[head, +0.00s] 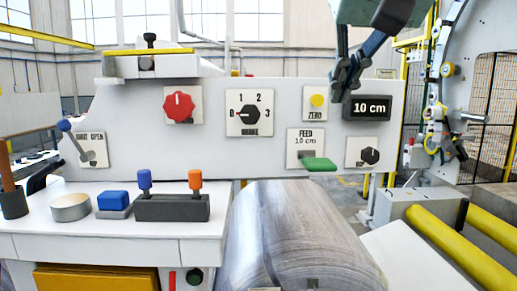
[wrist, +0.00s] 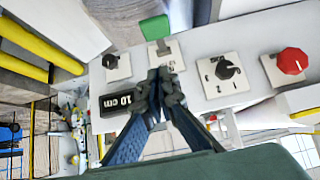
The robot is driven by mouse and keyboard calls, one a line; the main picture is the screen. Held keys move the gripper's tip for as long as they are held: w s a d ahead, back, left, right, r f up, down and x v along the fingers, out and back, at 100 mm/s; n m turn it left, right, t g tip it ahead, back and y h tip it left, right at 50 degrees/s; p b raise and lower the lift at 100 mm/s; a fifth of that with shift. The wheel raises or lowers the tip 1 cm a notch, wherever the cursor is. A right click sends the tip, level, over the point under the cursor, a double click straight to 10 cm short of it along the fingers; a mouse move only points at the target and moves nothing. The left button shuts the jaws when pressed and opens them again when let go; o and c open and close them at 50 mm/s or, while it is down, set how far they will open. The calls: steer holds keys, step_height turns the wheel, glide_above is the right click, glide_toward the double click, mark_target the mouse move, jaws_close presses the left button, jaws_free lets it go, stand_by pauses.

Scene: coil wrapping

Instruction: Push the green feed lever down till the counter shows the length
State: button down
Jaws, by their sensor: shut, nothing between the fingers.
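The green feed lever (head: 319,164) sticks out from the lower part of the FEED plate (head: 293,150), which is marked 10 cm. The counter (head: 367,107) is a dark display that reads 10 cm. My gripper (head: 338,95) is shut and empty, in front of the panel by the counter's left edge, above the lever and apart from it. In the wrist view my fingertips (wrist: 160,73) overlap the edge of the FEED plate, with the green lever (wrist: 154,28) beyond them and the counter (wrist: 122,102) to their left.
The yellow ZERO button (head: 317,100) is left of the counter. A black knob (head: 370,155) is right of the lever. A 1-2-3 dial (head: 249,113) and a red knob (head: 179,106) are further left. A large grey roll (head: 290,235) lies below.

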glide_above(320, 161)
steer(key=s, duration=0.2)
step_height(320, 161, down, 7)
steer(key=shift+f+b, duration=0.1)
steer(key=shift+b, duration=0.25)
step_height(320, 161, down, 2)
steer(key=shift+w+f, duration=0.1)
steer(key=shift+f, duration=0.85)
steer(key=shift+d+f+b, duration=0.1)
steer(key=shift+f+b, duration=0.3)
steer(key=shift+b, duration=0.6)
steer(key=f+t+b, duration=0.1)
steer(key=f+b, duration=0.1)
steer(key=b, duration=0.4)
steer(key=s+f+t+b, duration=0.1)
steer(key=f+t+b, duration=0.1)
steer(key=b, duration=0.5)
steer(key=shift+f+t, duration=0.15)
steer(key=shift+t, duration=0.15)
steer(key=shift+f+b, duration=0.7)
steer(key=shift+b, duration=0.25)
